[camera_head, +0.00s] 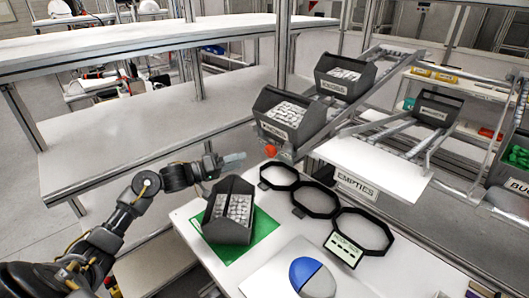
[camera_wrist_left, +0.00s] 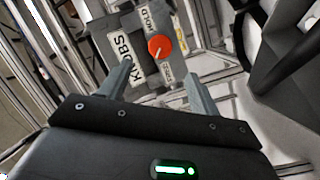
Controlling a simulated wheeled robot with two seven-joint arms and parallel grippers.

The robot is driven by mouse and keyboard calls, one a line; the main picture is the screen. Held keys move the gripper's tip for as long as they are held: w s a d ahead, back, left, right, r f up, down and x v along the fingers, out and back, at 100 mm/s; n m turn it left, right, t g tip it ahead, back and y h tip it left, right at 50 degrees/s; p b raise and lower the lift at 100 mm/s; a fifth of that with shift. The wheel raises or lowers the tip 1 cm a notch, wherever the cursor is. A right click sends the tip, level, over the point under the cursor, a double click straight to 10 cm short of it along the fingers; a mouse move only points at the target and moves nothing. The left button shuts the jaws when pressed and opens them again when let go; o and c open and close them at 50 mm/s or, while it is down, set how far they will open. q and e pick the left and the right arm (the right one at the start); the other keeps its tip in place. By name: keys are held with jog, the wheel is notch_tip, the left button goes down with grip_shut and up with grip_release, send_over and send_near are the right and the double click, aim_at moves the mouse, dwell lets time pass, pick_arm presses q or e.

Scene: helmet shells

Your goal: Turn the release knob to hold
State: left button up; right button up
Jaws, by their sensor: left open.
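The red release knob (camera_head: 270,150) sits at the front of the chute, below the KNOBS bin. In the left wrist view, the knob (camera_wrist_left: 160,47) is on a grey plate, with a HOLD label (camera_wrist_left: 146,20) above it and a second, hard-to-read label (camera_wrist_left: 167,72) below. A pale mark on the knob points down and slightly left, away from HOLD. My left gripper (camera_head: 229,161) is open and empty, left of the knob and apart from it. In the left wrist view, its two fingers (camera_wrist_left: 157,88) point toward the knob from either side. My right gripper is out of view.
A dark bin of parts (camera_head: 231,232) stands on a green mat (camera_head: 262,222) below my left gripper. The KNOBS bin (camera_head: 303,107) and an EMPTIES chute (camera_head: 375,168) are behind.

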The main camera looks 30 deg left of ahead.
aim_at(268, 153)
pick_arm(q)
jog(key=p+x, duration=0.2)
jog(key=x, duration=0.7)
jog(key=shift+w+d, duration=0.4)
jog(key=shift+w, duration=0.15)
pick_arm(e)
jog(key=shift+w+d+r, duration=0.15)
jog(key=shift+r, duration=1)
pick_arm(q)
jog(key=shift+c, duration=0.4)
jog(key=c, duration=0.9)
jog(key=shift+s, duration=0.1)
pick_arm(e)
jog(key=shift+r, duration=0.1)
